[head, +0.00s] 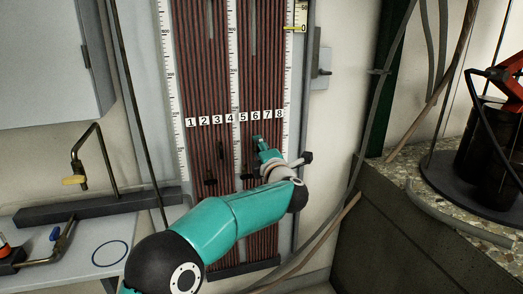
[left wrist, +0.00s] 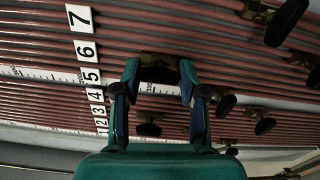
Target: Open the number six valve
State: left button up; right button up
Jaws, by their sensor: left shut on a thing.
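A tall panel of reddish tubes carries number labels (head: 235,118) 1 to 8 in the head view. My left gripper (head: 261,148) reaches the tubes below labels 5 to 7. In the left wrist view the same gripper (left wrist: 159,70) has its teal fingers on either side of a dark valve handle (left wrist: 160,73) and is shut on it. This handle lies about level with labels 6 (left wrist: 86,51) and 5 (left wrist: 91,76); I cannot tell for sure which tube it belongs to. In the head view my gripper and arm hide it. My right gripper is not in view.
Other dark valve handles stand close by in the left wrist view, one below the fingers (left wrist: 149,130) and one at the upper right (left wrist: 287,22). A bench with brass pipework (head: 75,181) is at left. A stone-topped ledge (head: 400,170) is at right.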

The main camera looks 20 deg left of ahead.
pick_arm(q)
jog(key=shift+f, duration=0.35)
dwell(0.6)
jog(key=o, duration=1.1)
jog(key=shift+o, duration=0.2)
jog(key=shift+r, duration=0.15)
jog(key=shift+s, duration=0.1)
jog(key=v, duration=1.1)
jog(key=shift+s+d, duration=0.25)
